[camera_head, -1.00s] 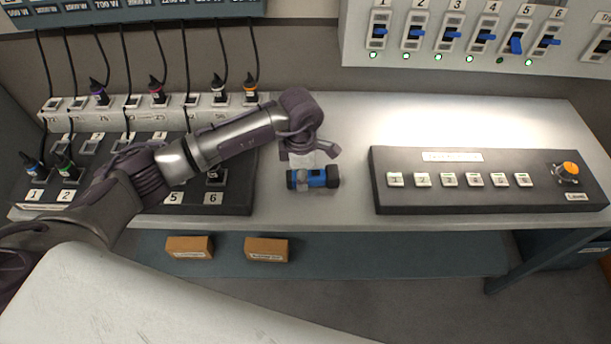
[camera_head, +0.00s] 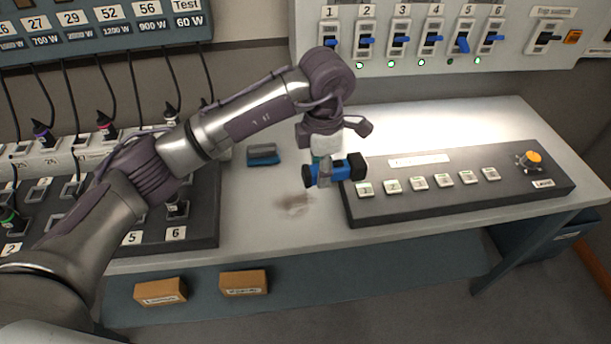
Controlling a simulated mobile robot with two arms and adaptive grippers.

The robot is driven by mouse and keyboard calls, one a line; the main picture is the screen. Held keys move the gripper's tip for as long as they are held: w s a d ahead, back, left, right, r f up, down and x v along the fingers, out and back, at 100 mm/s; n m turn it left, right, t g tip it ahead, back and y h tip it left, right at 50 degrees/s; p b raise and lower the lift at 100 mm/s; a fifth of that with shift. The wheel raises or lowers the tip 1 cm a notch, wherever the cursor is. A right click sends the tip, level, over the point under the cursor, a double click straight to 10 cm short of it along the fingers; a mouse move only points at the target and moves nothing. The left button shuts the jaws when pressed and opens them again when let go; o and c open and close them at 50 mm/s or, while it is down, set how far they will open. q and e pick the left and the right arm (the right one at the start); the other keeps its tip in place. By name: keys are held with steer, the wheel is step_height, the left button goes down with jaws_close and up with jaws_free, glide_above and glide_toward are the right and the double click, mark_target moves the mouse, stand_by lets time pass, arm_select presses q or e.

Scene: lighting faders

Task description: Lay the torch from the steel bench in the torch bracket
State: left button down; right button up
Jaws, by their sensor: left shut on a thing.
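The torch (camera_head: 351,166) is blue with black ends. It lies crosswise in my left gripper (camera_head: 325,168), which points down and is shut around it. The torch is held above the steel bench (camera_head: 255,215), close to the left end of the dark button panel, and a blurred shadow shows on the bench below. The gripper partly hides the torch's middle. No torch bracket can be clearly made out. My right gripper is not in view.
A small blue and grey block (camera_head: 262,157) lies on the bench behind the arm. The dark button panel (camera_head: 450,206) is at right, the plug board (camera_head: 205,225) at left. Switches (camera_head: 400,42) hang on the wall. Two cardboard boxes (camera_head: 161,292) (camera_head: 243,283) sit below the bench.

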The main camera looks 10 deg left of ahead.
arm_select(q)
steer(key=shift+r+p, duration=1.2)
steer(key=shift+r, duration=1.75)
